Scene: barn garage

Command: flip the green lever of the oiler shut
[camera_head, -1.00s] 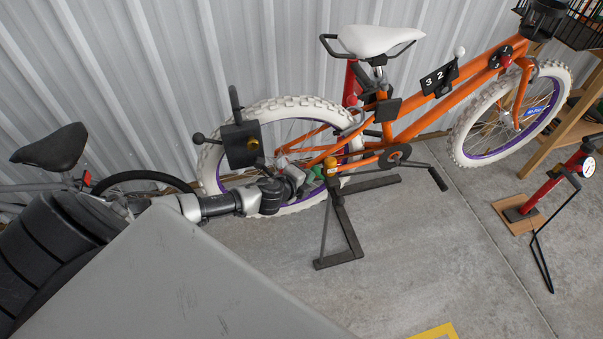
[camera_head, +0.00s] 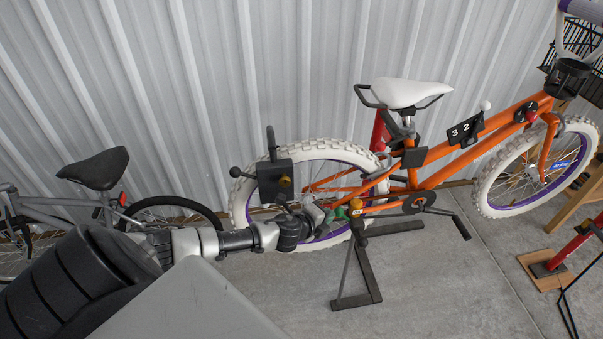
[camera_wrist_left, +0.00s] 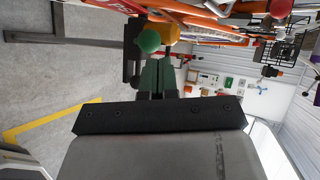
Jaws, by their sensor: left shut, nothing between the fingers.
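The oiler shows as a small yellow-orange body (camera_head: 356,206) at the rear of the orange bike, above the black stand. In the left wrist view the yellow body (camera_wrist_left: 168,34) has the round green end of its lever (camera_wrist_left: 149,41) beside it. My left gripper (camera_head: 328,214) reaches in from the left, next to the oiler. In the left wrist view its green fingers (camera_wrist_left: 157,74) are together and empty, with their tips just short of the green end. I cannot tell whether they touch it. The rest of the lever is hidden. My right gripper is not in view.
The bike's white rear tyre (camera_head: 243,200) and a black box (camera_head: 272,181) with a knob are close to my left wrist. The black stand (camera_head: 366,278) is on the concrete floor below. A grey bike (camera_head: 95,170) leans at the left. Open floor lies at the front.

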